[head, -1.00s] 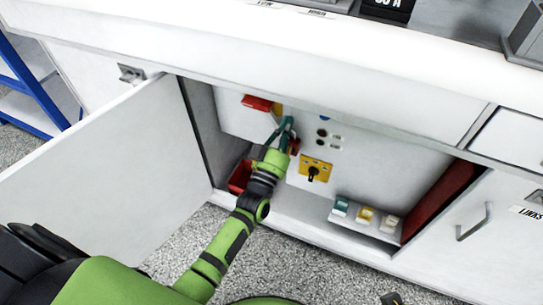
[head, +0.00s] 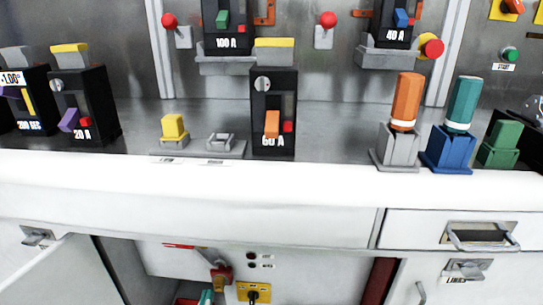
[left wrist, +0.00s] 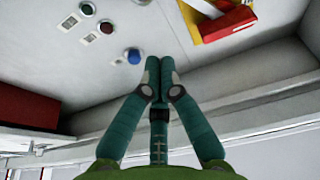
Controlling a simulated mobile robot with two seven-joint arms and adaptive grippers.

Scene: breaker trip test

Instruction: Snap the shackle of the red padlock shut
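The red padlock (head: 221,279) hangs on the panel inside the open cabinet, low in the head view. A grey metal piece shows just above it; whether the shackle is shut is too small to tell. My left gripper (head: 207,298) shows only as a teal bit at the bottom edge, just below and left of the padlock. In the left wrist view my left gripper's teal fingers (left wrist: 160,75) meet at the tips, with nothing seen between them. The padlock is not clear in that view. My right gripper is not in view.
A red handle (head: 178,246) is on the panel left of the padlock; it shows on a yellow plate in the left wrist view (left wrist: 222,22). A yellow switch plate (head: 254,292) is right of the padlock. The white counter edge (head: 180,200) overhangs the cabinet opening.

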